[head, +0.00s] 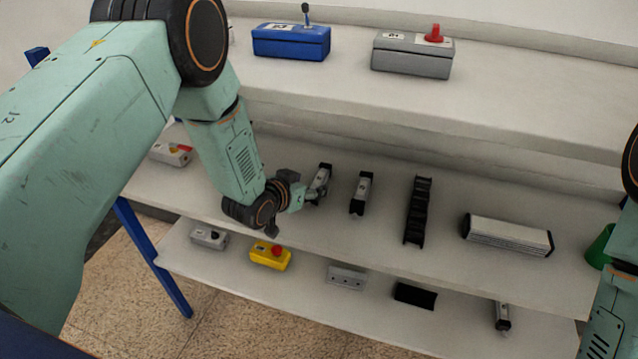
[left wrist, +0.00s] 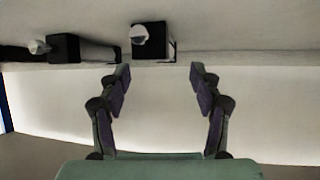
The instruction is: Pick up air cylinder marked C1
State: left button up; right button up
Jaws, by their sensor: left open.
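Two small air cylinders with silver bodies and black ends lie on the middle shelf in the head view. One (head: 322,174) is right beside my left gripper and partly overlapped by it; the other (head: 361,188) lies just to its right. I cannot read C1 on either. In the left wrist view, one cylinder (left wrist: 149,38) is end-on above the gap between the fingers, and another (left wrist: 88,50) lies to its left. My left gripper (head: 308,194) is open and empty at the shelf's front; its spread fingers show in the left wrist view (left wrist: 160,78). My right gripper is out of view.
The middle shelf (head: 460,190) also holds a black slotted strip (head: 418,210), a finned silver block (head: 507,235) and a green container (head: 600,248). A blue box (head: 290,42) and grey box (head: 411,56) stand above. Another cylinder (head: 502,318) and several boxes are below.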

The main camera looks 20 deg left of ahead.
aim_at(317, 181)
pick_arm(q)
jog(key=x, duration=0.2)
jog(key=shift+w+d+f, duration=0.15)
jog(key=shift+d+f, duration=0.05)
jog(key=shift+d, duration=0.1)
jog(key=shift+w+a+f, duration=0.15)
jog(key=shift+w+a, duration=0.1)
jog(key=shift+w, duration=0.1)
jog(key=shift+w+d, duration=0.15)
jog(key=shift+d, duration=0.15)
jog(key=c, duration=0.3)
jog(key=shift+a, duration=0.25)
jog(key=c, duration=0.4)
jog(key=shift+d, duration=0.2)
jog(key=c, duration=0.5)
jog(key=shift+a, duration=0.15)
grip_shut()
